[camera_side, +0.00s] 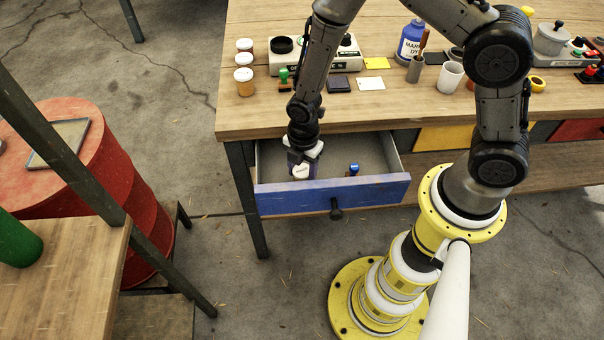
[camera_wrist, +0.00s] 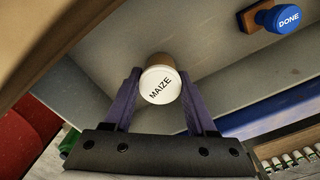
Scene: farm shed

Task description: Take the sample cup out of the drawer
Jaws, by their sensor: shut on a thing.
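The sample cup has a white lid marked MAIZE and shows in the wrist view (camera_wrist: 160,88) between the purple fingers of my gripper (camera_wrist: 160,76). In the side view, my gripper (camera_side: 301,160) reaches down into the left part of the open drawer (camera_side: 335,195), which has a blue front. The cup's white lid (camera_side: 301,171) shows at the fingertips there. The fingers are shut on the cup's sides. The cup's base is hidden, so I cannot tell whether it touches the drawer floor.
A blue stamp marked DONE (camera_wrist: 287,18) is in the drawer to the cup's right, also in the side view (camera_side: 353,169). The wooden tabletop (camera_side: 240,120) overhangs the drawer's back. Three lidded jars (camera_side: 244,75), a scale (camera_side: 345,60) and stamp pads stand on it.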

